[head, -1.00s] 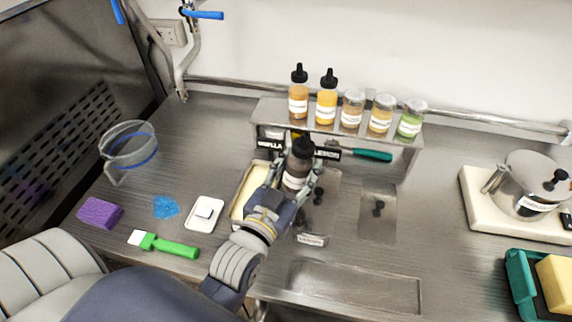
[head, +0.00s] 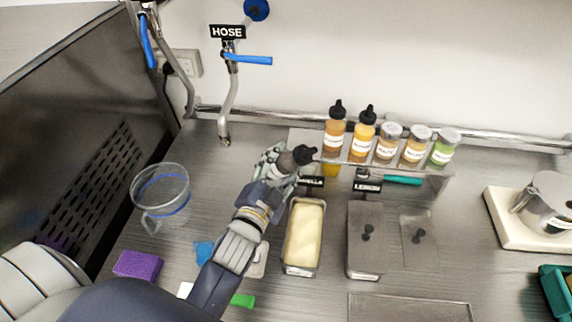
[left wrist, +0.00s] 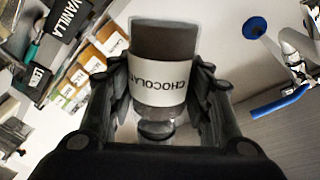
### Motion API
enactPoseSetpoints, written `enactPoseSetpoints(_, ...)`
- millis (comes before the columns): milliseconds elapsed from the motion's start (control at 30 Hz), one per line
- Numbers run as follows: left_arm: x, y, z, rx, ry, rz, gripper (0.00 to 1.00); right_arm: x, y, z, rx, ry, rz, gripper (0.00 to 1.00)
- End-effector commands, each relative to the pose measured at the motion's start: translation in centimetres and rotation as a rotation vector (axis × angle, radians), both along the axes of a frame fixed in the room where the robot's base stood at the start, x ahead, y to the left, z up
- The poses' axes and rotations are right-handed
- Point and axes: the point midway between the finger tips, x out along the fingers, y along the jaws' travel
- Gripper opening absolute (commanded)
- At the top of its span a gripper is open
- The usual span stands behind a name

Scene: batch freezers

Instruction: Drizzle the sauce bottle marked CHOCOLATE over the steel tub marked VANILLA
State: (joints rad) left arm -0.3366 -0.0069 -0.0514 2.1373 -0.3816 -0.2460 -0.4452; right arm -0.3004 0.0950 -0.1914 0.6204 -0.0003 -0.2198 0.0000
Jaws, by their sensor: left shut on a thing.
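In the left wrist view the bottle (left wrist: 160,45) shows a white label reading CHOCOLATE, between the fingers (left wrist: 155,95). The VANILLA sign (head: 312,182) stands behind that tub and also shows in the left wrist view (left wrist: 68,20). My right gripper is not in view.
A shelf (head: 322,156) holds two upright sauce bottles and several jars. A lidded tub (head: 366,245) stands right of the open one, behind it the LEMON sign (head: 368,187). A clear pitcher (head: 160,190), purple sponge (head: 138,264) and blue-handled hose tap (head: 245,60) are left.

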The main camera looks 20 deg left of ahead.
Motion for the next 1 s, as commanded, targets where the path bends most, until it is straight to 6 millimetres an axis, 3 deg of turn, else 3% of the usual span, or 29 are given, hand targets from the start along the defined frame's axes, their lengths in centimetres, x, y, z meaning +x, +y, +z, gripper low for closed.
enactPoseSetpoints(300, -0.1, 2.8, -2.5, 0.432, 0.016, -0.001, 0.21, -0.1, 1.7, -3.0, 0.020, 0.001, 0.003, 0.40)
enactPoseSetpoints(467, -0.1, 2.8, -4.2, 0.646, 0.024, -0.001, 0.21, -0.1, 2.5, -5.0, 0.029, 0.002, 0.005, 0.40)
enactPoseSetpoints(733, -0.1, 3.0, -6.6, 1.031, 0.041, -0.001, 0.21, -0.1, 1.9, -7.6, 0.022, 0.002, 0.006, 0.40)
enactPoseSetpoints(800, -0.1, 2.7, -4.7, 1.081, 0.045, 0.000, 0.21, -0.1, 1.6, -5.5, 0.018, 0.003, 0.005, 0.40)
enactPoseSetpoints(1000, -0.1, 1.9, -3.3, 1.251, 0.053, -0.001, 0.21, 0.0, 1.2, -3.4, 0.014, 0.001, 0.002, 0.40)
